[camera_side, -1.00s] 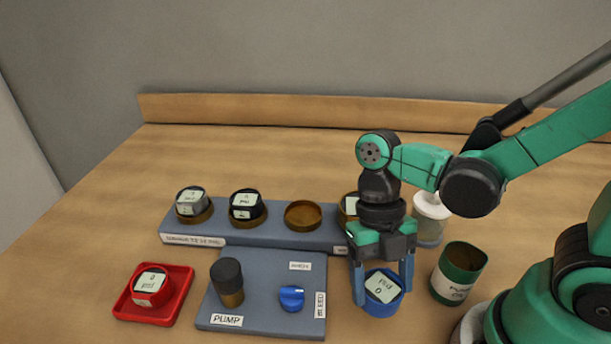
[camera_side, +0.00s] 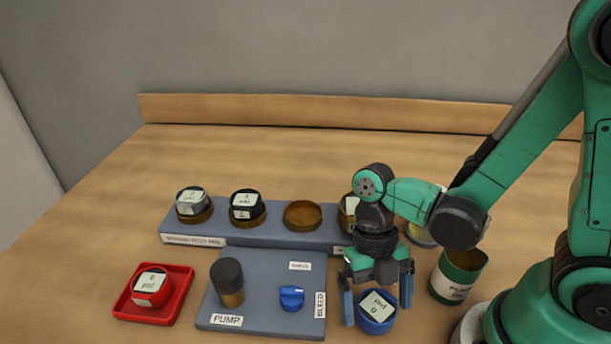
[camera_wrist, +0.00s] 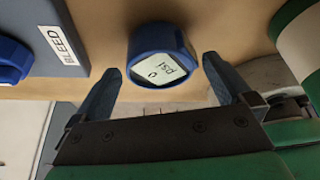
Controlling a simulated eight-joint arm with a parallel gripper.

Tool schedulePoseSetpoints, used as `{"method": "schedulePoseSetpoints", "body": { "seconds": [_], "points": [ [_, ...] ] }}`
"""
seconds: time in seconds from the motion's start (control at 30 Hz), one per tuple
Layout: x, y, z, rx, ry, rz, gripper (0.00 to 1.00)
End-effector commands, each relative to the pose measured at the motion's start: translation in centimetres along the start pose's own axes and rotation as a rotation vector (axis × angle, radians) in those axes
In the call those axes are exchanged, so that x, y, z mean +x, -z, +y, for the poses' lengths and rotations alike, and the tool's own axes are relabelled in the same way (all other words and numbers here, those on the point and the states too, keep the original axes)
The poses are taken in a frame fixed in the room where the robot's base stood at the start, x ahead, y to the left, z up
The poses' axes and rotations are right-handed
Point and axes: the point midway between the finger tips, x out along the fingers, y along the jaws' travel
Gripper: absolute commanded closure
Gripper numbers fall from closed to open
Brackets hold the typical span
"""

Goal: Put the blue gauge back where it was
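The blue gauge (camera_side: 376,313) sits on the table right of the pump plate, its white "0 psi" face up. It also shows in the wrist view (camera_wrist: 160,55), just beyond the fingertips. My gripper (camera_side: 377,300) is open over it, with one finger on each side. In the wrist view (camera_wrist: 165,78) there are gaps between the fingers and the gauge.
A red gauge (camera_side: 151,287) lies in a red tray (camera_side: 182,280) at left. The pump plate (camera_side: 262,275) carries a black-topped post (camera_side: 228,280) and a blue knob (camera_side: 292,297). A green can (camera_side: 458,275) stands close right of my gripper. A pale container (camera_side: 418,237) is mostly hidden behind my arm.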

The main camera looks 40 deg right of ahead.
Motion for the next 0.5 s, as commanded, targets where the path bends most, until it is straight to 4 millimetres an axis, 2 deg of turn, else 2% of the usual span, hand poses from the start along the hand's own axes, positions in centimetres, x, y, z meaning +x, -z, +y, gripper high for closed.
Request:
{"method": "schedulePoseSetpoints", "body": {
  "seconds": [0.3, 0.5],
  "points": [
    [-0.2, 0.0, 0.0, 0.000, 0.000, 0.000, 0.00],
    [-1.9, 0.0, 0.0, 0.002, 0.000, 0.000, 0.00]
  ]
}}
